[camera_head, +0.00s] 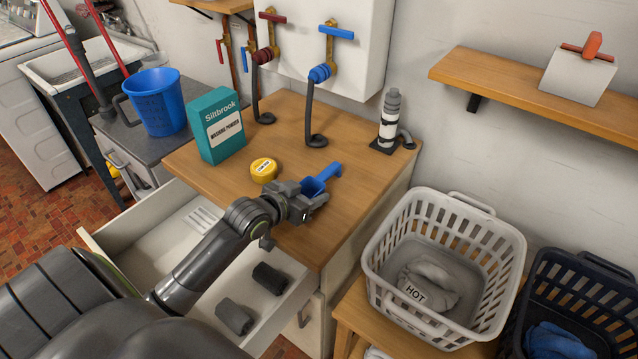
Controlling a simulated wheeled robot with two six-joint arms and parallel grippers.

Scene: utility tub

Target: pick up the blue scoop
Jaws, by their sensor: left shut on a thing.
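The blue scoop (316,184) is on or just above the wooden cabinet top, its handle pointing to the upper right. My left gripper (308,196) reaches in from the lower left and is shut on the scoop's near side. The gripper covers part of the scoop, and I cannot tell whether the scoop touches the wood. My right gripper does not show.
A teal washing powder box (214,126) and a yellow round tin (263,170) stand left of the scoop. Hoses and a grey-white fitting (389,121) are behind. An open drawer (161,245) lies below my arm. A white basket (481,215) stands right.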

